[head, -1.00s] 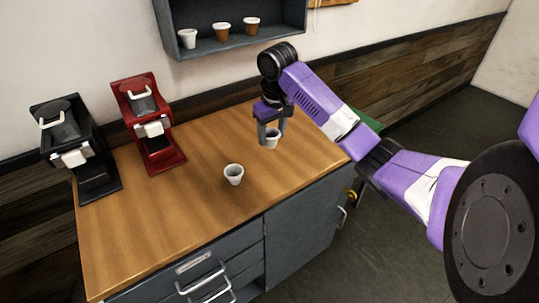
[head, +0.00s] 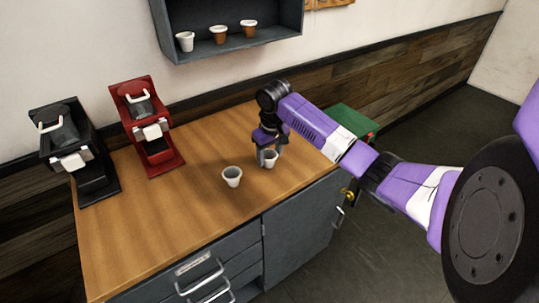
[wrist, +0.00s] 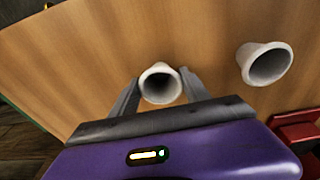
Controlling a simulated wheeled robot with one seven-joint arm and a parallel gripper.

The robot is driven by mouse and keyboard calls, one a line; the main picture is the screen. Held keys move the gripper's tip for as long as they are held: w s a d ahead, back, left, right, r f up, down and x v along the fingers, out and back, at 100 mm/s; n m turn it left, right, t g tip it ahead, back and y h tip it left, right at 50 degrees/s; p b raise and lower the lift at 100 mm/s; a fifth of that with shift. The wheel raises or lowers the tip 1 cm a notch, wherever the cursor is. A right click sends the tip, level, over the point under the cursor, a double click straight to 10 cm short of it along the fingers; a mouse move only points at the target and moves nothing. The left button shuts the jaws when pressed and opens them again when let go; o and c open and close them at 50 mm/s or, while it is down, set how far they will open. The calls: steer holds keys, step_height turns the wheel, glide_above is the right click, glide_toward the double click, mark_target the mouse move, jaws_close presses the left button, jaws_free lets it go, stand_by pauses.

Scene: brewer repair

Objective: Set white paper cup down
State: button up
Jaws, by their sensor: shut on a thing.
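My gripper (head: 268,158) is shut on a white paper cup (head: 270,159), which is upright at the right part of the wooden counter (head: 190,210). In the wrist view this cup (wrist: 160,84) sits between the two fingers. Its base looks at or very near the counter top; I cannot tell whether it touches. A second white cup (head: 232,177) stands upright on the counter, a little left of and nearer than the held one. It also shows in the wrist view (wrist: 266,64), apart from the gripper.
A red brewer (head: 148,130) and a black brewer (head: 75,155) stand at the back left of the counter. A wall shelf (head: 232,40) above holds several cups. A green box (head: 352,122) is beyond the right end. The counter's front left is clear.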

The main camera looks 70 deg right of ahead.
steer(key=o, duration=1.3)
